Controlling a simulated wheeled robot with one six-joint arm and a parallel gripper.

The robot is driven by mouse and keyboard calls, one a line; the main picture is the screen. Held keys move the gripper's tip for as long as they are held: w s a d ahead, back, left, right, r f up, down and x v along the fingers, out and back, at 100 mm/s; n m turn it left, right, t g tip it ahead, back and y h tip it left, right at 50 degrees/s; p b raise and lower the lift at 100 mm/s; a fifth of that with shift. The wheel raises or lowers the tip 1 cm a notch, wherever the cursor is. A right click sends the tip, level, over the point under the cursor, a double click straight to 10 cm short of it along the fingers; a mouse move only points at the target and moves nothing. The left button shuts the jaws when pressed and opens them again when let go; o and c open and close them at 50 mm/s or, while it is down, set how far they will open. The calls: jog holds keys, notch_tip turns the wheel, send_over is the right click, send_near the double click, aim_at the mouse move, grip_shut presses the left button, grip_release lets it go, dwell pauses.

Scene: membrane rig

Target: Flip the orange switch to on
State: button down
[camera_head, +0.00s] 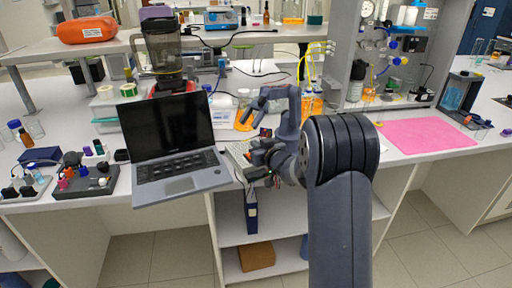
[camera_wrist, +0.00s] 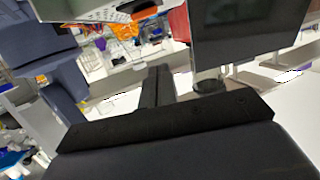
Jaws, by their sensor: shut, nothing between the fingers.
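A small orange piece (camera_wrist: 146,13) shows on the edge of a pale, perforated box (camera_wrist: 95,10) at the top of the wrist view. It may be the orange switch, but its on or off position cannot be read. My gripper (camera_wrist: 157,72) is shut and empty, its fingers together just below this piece with a visible gap in the picture. In the head view my gripper (camera_head: 250,173) is at the bench's front edge, just right of the laptop. The switch cannot be made out clearly there, as my arm and gripper cover part of that area.
An open laptop (camera_head: 168,137) overhangs the bench edge left of my gripper. A blender (camera_head: 160,55) stands behind it. A panel with tubing and bottles (camera_head: 350,60) stands behind my arm. A pink mat (camera_head: 428,135) lies to the right.

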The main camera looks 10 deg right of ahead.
jog(key=r+v, duration=0.1)
jog(key=v, duration=0.5)
jog(key=shift+s+r, duration=0.25)
